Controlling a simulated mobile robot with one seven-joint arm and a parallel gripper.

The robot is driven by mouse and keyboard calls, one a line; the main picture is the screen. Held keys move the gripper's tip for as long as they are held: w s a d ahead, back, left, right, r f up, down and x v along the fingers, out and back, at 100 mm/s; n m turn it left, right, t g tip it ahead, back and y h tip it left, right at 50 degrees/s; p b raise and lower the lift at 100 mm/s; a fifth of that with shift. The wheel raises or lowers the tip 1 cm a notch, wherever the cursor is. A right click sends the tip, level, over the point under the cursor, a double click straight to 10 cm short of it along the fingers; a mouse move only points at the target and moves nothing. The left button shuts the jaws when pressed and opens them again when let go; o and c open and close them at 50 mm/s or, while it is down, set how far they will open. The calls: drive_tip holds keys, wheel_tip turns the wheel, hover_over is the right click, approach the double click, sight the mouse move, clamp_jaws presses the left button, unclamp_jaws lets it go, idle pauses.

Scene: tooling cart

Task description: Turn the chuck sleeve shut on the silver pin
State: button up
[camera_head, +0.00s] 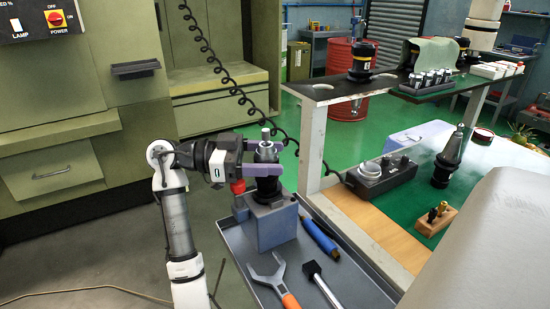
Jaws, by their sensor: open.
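The chuck holder stands upright in a blue-grey block (275,226) on the tray. Its silver sleeve (266,152) shows between my fingers. The silver pin (265,134) sticks up from the top of the chuck. My gripper (266,160) comes in from the left, with its two purple fingers on the far and near sides of the chuck. The fingers are open; I cannot tell whether either touches the sleeve. The near finger hides part of the chuck, and its dark lower body shows below that finger.
On the grey tray (238,262) lie a hook spanner (268,278) with an orange handle, a blue cylindrical tool (320,238) and a black-headed brush-like tool (322,283). A black coiled cable (222,72) hangs behind my gripper.

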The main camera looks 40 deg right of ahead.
drive_tip(key=b+v, duration=0.2)
drive_tip(key=v, duration=1)
drive_tip(key=shift+w+a, duration=0.15)
drive_tip(key=shift+a, duration=0.05)
